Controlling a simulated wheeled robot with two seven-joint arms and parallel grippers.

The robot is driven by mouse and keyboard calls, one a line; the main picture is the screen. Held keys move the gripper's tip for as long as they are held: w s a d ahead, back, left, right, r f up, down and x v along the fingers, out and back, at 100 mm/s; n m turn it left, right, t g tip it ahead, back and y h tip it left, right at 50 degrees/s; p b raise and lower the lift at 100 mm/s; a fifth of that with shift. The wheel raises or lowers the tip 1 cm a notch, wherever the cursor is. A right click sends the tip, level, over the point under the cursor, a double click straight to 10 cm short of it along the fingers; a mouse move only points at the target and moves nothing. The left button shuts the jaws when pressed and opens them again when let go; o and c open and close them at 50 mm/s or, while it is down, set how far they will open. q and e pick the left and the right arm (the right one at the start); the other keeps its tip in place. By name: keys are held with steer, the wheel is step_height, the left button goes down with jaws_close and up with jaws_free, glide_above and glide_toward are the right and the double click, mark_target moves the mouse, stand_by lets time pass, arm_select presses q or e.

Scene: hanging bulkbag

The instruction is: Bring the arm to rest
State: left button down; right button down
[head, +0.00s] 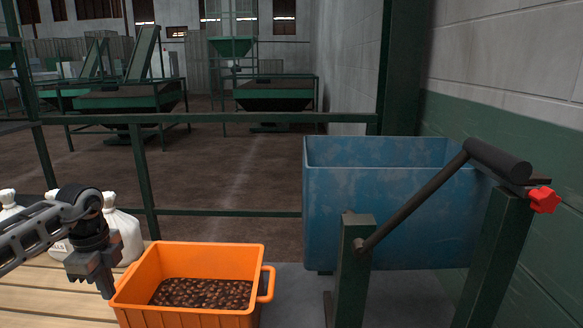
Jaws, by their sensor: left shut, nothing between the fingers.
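My left arm comes in from the left, and my left gripper (106,290) points downward at the left side of the orange crate (205,254). Its fingers are shut with nothing between them. The gripper overlaps the crate's left rim in the head view; I cannot tell whether it touches it. The crate holds many dark brown beans or nuts. My right gripper is not in view.
White sacks (125,228) stand on a wooden slatted surface (40,298) behind my left arm. A green railing (220,117) runs behind.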

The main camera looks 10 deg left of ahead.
arm_select(q)
steer(key=d+f+m+t+h, duration=0.1)
steer(key=d+f+m+h, duration=0.25)
steer(key=d, duration=0.75)
steer(key=d+f+m+h, duration=0.2)
steer(key=d+f+h, duration=0.15)
steer(key=d, duration=0.65)
steer(key=s+d+r+n+t+h+p, duration=0.15)
steer(key=d+r+t+h, duration=0.3)
steer(key=d, duration=0.45)
steer(key=s+d+r+n+t+h+p, duration=0.1)
steer(key=s+d+r+n+t+h, duration=0.3)
steer(key=d, duration=0.5)
steer(key=s+a+f+n+t+y, duration=0.1)
steer(key=s+a+f+n+y, duration=0.6)
steer(key=s+f+n+y, duration=0.5)
steer(key=shift+s+f+n+p, duration=0.2)
steer(key=shift+f+n+p, duration=0.3)
steer(key=shift+n, duration=0.6)
